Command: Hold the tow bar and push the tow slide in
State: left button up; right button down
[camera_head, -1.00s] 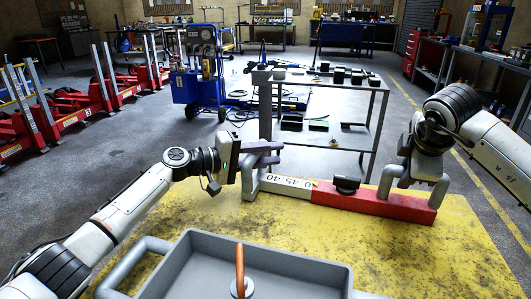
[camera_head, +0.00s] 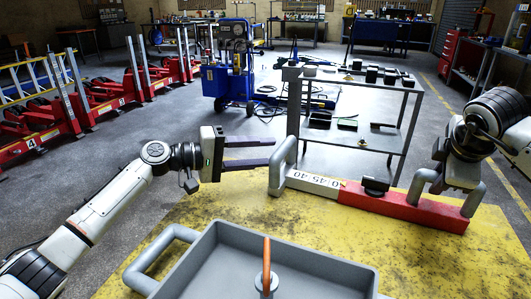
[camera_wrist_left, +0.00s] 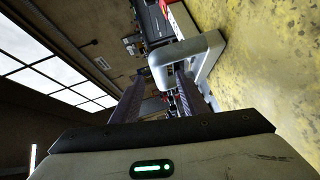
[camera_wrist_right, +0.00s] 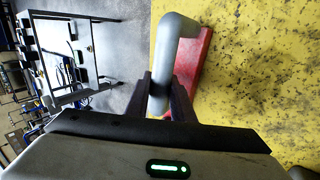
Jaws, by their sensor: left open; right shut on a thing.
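The red tow bar (camera_head: 405,208) lies on the yellow-topped table, its grey handle (camera_head: 472,200) at the right end. The tow slide (camera_head: 312,183), white with a black scale, sticks out of the bar's left end and carries a grey handle (camera_head: 290,152). My right gripper (camera_wrist_right: 164,82) is shut on the bar's handle, which passes between its fingers in the right wrist view. My left gripper (camera_head: 273,150) is open, its two purple fingers pointing right with tips close to the slide handle (camera_wrist_left: 190,50). I cannot tell whether they touch it.
A grey tray (camera_head: 200,262) with an orange-handled item stands at the table's front, below the bar. A grey metal shelf (camera_head: 355,85) with black parts stands behind. Yellow surface between bar and tray is clear.

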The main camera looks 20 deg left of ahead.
pick_arm(q)
jog(key=shift+s+a+r, duration=0.1)
jog(key=shift+s+a, duration=0.4)
jog(key=shift+a, duration=0.05)
jog(key=shift+w+a+r, duration=0.1)
jog(key=shift+w+r, duration=0.1)
jog(key=shift+r, duration=0.05)
jog(key=c, duration=0.6)
jog(key=w+a+r+m+g+y, duration=0.1)
jog(key=w+a+r+m+y, duration=0.1)
jog(key=m, duration=0.1)
jog(key=w+a+r+m+g, duration=0.1)
jog(key=m, duration=0.1)
jog(key=shift+w+a+r+g+y, duration=0.15)
jog(key=shift+w+r+g+y, duration=0.15)
jog(key=shift+y, duration=0.1)
grip_shut()
jog(key=s+a+r+m+g+y, duration=0.2)
jog(key=a+r+m+g+y, duration=0.1)
jog(key=a+m, duration=0.1)
jog(key=w+d+f, duration=0.2)
jog(key=d+f, duration=0.4)
jog(key=d, duration=0.3)
jog(key=shift+w+f, duration=0.15)
jog(key=shift+w, duration=0.25)
